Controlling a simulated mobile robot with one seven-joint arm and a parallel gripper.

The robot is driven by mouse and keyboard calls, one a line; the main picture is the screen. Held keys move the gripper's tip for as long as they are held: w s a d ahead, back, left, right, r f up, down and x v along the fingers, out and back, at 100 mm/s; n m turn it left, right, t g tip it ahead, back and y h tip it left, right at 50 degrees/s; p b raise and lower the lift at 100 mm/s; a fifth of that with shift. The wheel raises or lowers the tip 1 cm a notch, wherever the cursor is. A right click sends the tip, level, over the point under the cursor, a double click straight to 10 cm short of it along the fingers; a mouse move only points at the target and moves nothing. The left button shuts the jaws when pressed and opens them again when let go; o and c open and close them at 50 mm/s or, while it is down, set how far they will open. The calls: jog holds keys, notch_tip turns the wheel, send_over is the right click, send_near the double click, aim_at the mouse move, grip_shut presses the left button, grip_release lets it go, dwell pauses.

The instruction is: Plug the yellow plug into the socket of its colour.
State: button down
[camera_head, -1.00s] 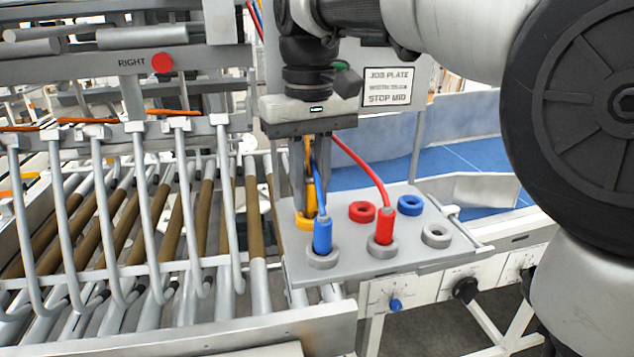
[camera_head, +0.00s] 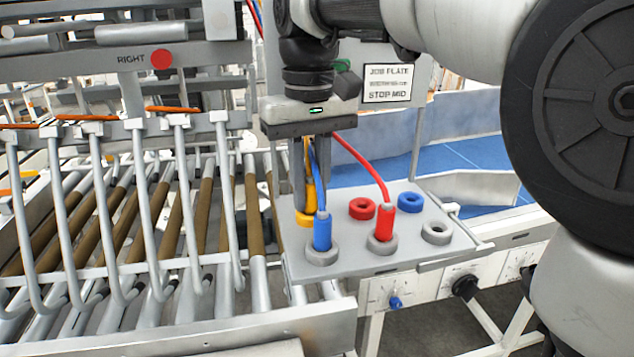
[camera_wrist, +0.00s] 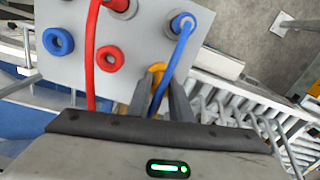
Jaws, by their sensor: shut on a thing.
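My gripper (camera_head: 308,203) points down over the back left of the grey plate and is shut on the yellow plug (camera_head: 310,197). The plug is upright, with its lower end at the yellow socket ring (camera_head: 303,220). The fingers and the blue cable partly hide it, so I cannot tell how deep it sits. In the wrist view the yellow plug (camera_wrist: 157,70) shows between the two fingertips (camera_wrist: 160,90).
The blue plug (camera_head: 322,233) stands in a grey socket close in front of my gripper, its cable passing by the fingers. The red plug (camera_head: 384,224) stands in another grey socket. The red socket (camera_head: 362,208), blue socket (camera_head: 410,202) and a third grey socket (camera_head: 436,233) are empty.

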jog(key=shift+f, duration=0.15)
jog(key=c, duration=1.5)
grip_release()
